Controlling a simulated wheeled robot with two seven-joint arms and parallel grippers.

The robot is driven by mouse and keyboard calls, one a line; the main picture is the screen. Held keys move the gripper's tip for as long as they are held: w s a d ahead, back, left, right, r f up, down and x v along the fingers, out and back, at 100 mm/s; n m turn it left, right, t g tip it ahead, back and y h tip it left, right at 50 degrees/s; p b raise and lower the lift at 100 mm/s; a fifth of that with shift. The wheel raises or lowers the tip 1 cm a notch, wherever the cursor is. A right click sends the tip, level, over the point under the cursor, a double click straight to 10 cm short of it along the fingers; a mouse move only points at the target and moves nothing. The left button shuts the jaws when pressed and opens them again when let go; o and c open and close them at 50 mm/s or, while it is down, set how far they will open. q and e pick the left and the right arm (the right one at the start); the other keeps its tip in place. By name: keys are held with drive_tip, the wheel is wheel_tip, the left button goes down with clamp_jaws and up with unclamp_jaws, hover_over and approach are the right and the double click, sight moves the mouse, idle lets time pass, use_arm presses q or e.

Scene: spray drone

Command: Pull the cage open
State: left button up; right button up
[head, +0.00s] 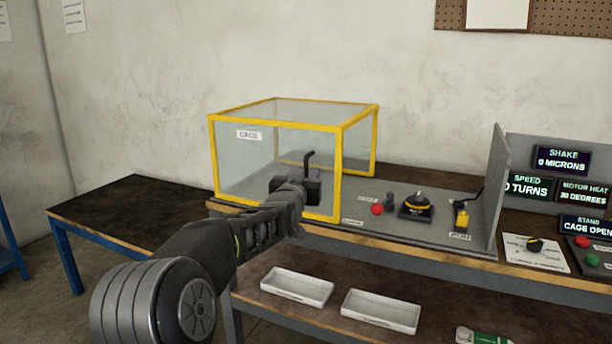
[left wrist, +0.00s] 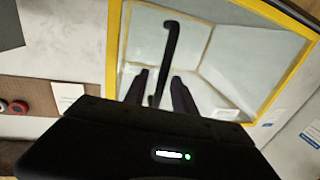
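The cage (head: 275,155) is a clear box with a yellow frame and a "CAGE" label, at the left part of the bench's grey stand. Its black handle (head: 309,160) stands upright on the front; it also shows in the left wrist view (left wrist: 170,45). My left gripper (head: 300,184) is at the front of the cage, by the handle. In the left wrist view its two fingers (left wrist: 162,85) are apart, with the handle's lower part between them and gaps visible. Contact with the handle cannot be told. My right gripper is not in view.
Right of the cage are a red button (head: 377,209), a black and yellow motor mount (head: 417,205) and a yellow lever (head: 461,218). An upright grey panel (head: 497,185) bounds the stand. A display (head: 587,226) reads "CAGE OPEN". White trays (head: 297,287) lie on the lower shelf.

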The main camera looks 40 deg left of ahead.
use_arm(q)
drive_tip(key=v, duration=0.7)
drive_tip(key=shift+s+d, duration=0.25)
drive_tip(key=shift+s, duration=0.05)
idle(0.5)
